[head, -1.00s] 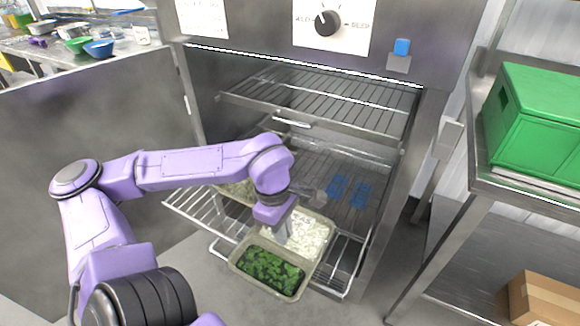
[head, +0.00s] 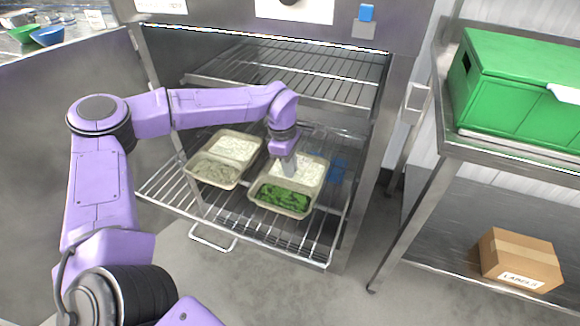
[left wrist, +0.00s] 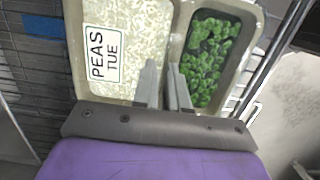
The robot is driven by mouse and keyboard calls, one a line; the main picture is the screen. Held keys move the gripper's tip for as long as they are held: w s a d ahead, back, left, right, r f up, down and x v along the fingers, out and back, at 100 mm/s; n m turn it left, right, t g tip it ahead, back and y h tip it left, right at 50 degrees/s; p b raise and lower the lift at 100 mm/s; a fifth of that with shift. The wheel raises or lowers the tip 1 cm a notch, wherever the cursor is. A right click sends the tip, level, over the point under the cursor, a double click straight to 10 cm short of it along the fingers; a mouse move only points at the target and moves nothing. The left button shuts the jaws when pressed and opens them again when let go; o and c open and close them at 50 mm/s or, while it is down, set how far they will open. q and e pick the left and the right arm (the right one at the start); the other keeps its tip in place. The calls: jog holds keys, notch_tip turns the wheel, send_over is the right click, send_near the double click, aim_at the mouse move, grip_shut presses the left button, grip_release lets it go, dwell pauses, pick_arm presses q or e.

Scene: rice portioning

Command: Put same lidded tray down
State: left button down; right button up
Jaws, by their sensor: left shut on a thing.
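The lidded tray (head: 281,212) has two compartments, one of white rice and one of green vegetable. It is at the lower pulled-out wire rack (head: 250,222), right of a second tray (head: 208,181). It looks level; whether it touches the wires I cannot tell. My left gripper (head: 289,170) points down at its middle. In the left wrist view the fingers (left wrist: 165,85) are shut on the divider between the compartments. A label (left wrist: 115,53) reading "PEAS TUE" lies over the rice side. My right gripper is not in view.
The upper wire rack (head: 290,75) is empty. Blue marks (head: 337,170) show on the lower rack right of the tray. The open door (head: 60,160) stands left. A steel table with a green box (head: 520,90) is right, with a carton (head: 520,262) below.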

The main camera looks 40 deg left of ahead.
pick_arm(q)
jog(key=c, duration=1.2)
grip_release()
jog(key=shift+f, duration=0.15)
jog(key=shift+o, duration=0.2)
jog(key=r, duration=0.5)
jog(key=a+r+p, duration=0.1)
jog(key=r, duration=0.1)
jog(key=shift+s+r, duration=0.15)
jog(key=shift+r, duration=0.25)
